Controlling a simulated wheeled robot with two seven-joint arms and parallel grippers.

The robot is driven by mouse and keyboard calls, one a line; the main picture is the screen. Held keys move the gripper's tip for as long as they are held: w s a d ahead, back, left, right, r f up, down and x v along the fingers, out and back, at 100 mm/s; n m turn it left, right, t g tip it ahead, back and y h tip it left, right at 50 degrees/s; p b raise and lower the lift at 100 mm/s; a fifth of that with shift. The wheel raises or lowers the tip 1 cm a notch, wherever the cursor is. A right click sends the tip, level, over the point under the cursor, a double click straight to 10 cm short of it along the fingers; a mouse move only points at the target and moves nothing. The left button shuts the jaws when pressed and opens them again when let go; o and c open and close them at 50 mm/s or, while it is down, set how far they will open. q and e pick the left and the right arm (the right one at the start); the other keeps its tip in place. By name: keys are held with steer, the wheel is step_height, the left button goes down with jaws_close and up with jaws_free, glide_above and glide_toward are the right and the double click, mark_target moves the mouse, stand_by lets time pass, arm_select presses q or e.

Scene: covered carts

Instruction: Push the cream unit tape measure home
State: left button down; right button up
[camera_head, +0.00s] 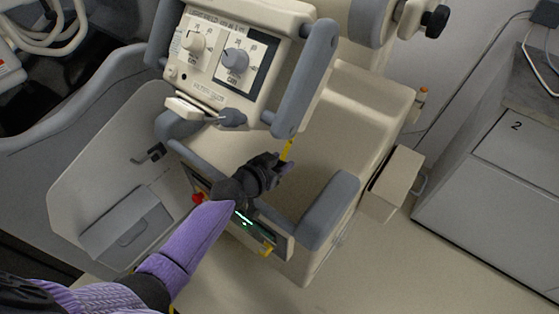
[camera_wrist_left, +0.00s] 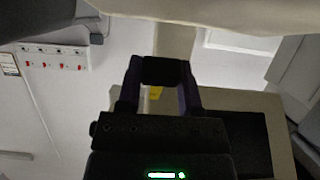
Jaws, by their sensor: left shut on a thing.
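The cream unit (camera_head: 375,110) fills the middle of the head view, with a control head on top. A short yellow strip of the tape measure (camera_head: 289,149) shows below the grey bar of the control head. My left gripper (camera_head: 285,168) reaches in over the unit and is shut at the lower end of this strip. In the left wrist view the gripper (camera_wrist_left: 162,72) has a dark piece between its fingers, and a small yellow patch (camera_wrist_left: 155,92) shows just below. The gripper hides the part of the tape that it holds. My right gripper is not in view.
Grey padded bars (camera_head: 328,210) and a red knob (camera_head: 198,199) lie close around my left wrist. A cream side box (camera_head: 392,184) sticks out to the right. A grey cabinet (camera_head: 490,190) marked 2 stands further right, with open floor between.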

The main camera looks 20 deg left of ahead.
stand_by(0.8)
arm_select(q)
steer(key=w+r, duration=0.1)
steer(key=w+r+p, duration=0.1)
steer(key=shift+w+d+r, duration=0.1)
steer(key=shift+d+r, duration=0.25)
steer(key=shift+d, duration=0.05)
steer(key=shift+c, duration=1.2)
jaws_free()
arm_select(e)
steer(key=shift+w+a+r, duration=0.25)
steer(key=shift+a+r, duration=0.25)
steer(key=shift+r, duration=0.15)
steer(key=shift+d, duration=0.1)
